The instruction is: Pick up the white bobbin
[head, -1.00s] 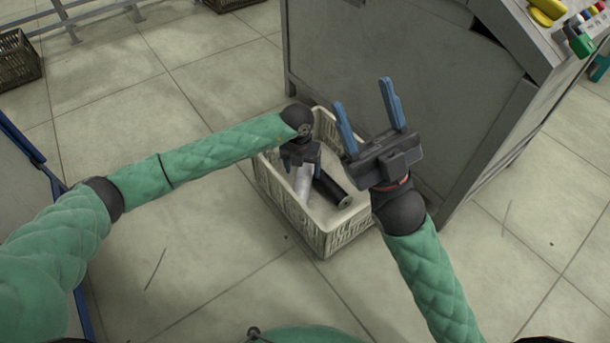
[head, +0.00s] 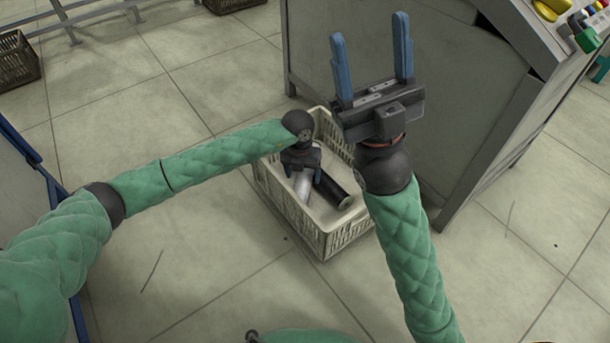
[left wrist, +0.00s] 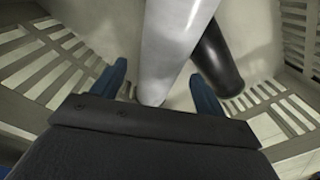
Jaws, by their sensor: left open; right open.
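The white bobbin (head: 303,186) lies in a pale plastic crate (head: 326,241) on the floor, beside a black bobbin (head: 333,189). My left gripper (head: 301,172) points down into the crate over the white bobbin and hides part of it. In the left wrist view the white bobbin (left wrist: 172,48) runs between the two blue fingers of my left gripper (left wrist: 160,88), which are apart; I cannot tell whether they touch it. The black bobbin (left wrist: 219,55) is to its right there. My right gripper (head: 372,60) is open and empty, raised above the crate's right side, fingers pointing up in the picture.
A grey machine cabinet (head: 400,35) stands right behind the crate. Its sloped top holds a yellow bobbin (head: 550,9) and a green one (head: 584,38). The tiled floor in front of the crate is clear.

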